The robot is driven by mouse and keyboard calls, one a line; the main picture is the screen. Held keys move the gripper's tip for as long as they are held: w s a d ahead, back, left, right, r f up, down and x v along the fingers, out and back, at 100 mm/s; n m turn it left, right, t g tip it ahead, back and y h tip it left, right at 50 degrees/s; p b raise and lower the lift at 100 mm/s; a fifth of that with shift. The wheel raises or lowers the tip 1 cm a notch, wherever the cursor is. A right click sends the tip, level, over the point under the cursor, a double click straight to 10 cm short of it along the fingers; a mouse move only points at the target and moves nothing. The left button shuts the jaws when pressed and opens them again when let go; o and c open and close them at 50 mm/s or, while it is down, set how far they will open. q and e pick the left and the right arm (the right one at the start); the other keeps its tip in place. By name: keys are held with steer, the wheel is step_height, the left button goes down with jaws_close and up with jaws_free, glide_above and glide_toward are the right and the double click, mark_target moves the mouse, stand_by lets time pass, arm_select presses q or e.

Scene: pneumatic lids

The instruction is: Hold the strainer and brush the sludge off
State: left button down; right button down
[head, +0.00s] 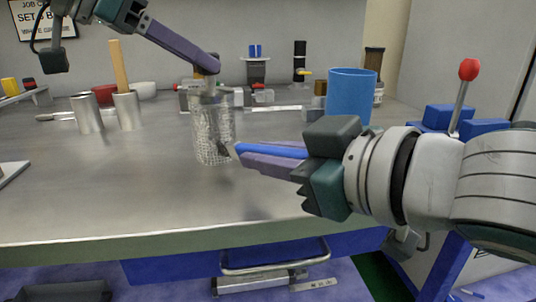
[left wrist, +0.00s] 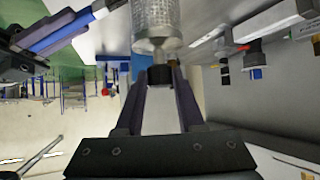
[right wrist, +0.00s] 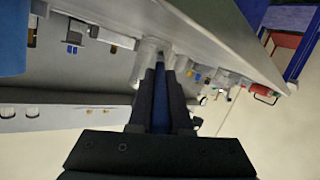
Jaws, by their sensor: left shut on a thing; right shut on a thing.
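The strainer (head: 213,135) is a silvery mesh cylinder hanging upright over the metal bench. My left gripper (head: 207,72) is shut on the fitting at its top; the left wrist view shows the strainer mesh (left wrist: 157,14) beyond the fingers (left wrist: 160,78). My right gripper (head: 275,158) is shut on a blue-handled brush (head: 270,149), whose tip points left at the strainer's lower right side. The blue handle (right wrist: 161,112) lies between the fingers in the right wrist view. A small dark patch shows at the tip; I cannot tell whether it is bristles or sludge, or whether they touch.
Two metal cups (head: 87,113) stand at left, one with a wooden handle (head: 118,65). A blue cup (head: 351,97) stands behind my right gripper. Bottles and small parts line the back. A red-knobbed lever (head: 468,70) is at right. The front bench (head: 120,205) is clear.

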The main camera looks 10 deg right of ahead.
steer(key=shift+w+r, duration=0.1)
steer(key=shift+r, duration=0.3)
steer(key=shift+r, duration=0.1)
steer(key=shift+r, duration=0.55)
steer(key=shift+a+r, duration=0.1)
steer(key=shift+r, duration=0.05)
steer(key=shift+r, duration=0.4)
steer(key=shift+a+r, duration=0.1)
steer(key=shift+s+a+r, duration=0.1)
steer(key=shift+s+r, duration=0.1)
steer(key=shift+r, duration=0.25)
steer(key=shift+f, duration=0.2)
